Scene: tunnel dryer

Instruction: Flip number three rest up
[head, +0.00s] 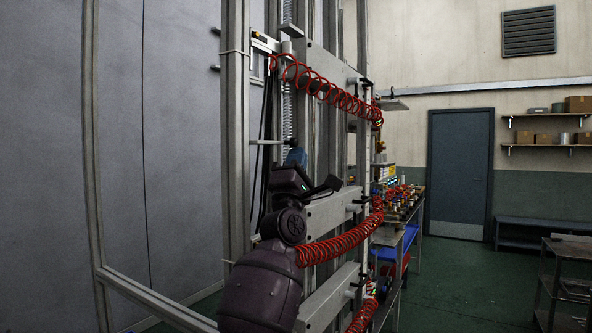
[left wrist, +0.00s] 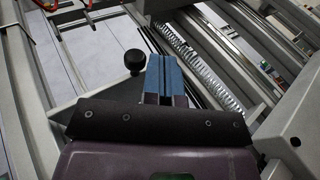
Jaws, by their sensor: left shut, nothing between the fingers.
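My left gripper (head: 296,157) is in front of the tall grey frame in the head view, its blue fingers pointing up. In the left wrist view the blue fingers (left wrist: 163,77) are closed together with nothing between them. A round black knob (left wrist: 134,60) on a short stem is just left of the fingertips; I cannot tell whether they touch. Grey crossbeams on the frame, an upper one (head: 335,66), a middle one (head: 335,209) and a lower one (head: 325,302), may carry the rests. I cannot read any number, so I cannot tell which is number three.
Red coiled hoses (head: 338,245) hang across the frame, close to my left arm. A metal coil spring (left wrist: 208,72) runs beside the fingers in the wrist view. A bench with parts (head: 400,207) stands behind the frame. A blue door (head: 461,170) and open green floor lie right.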

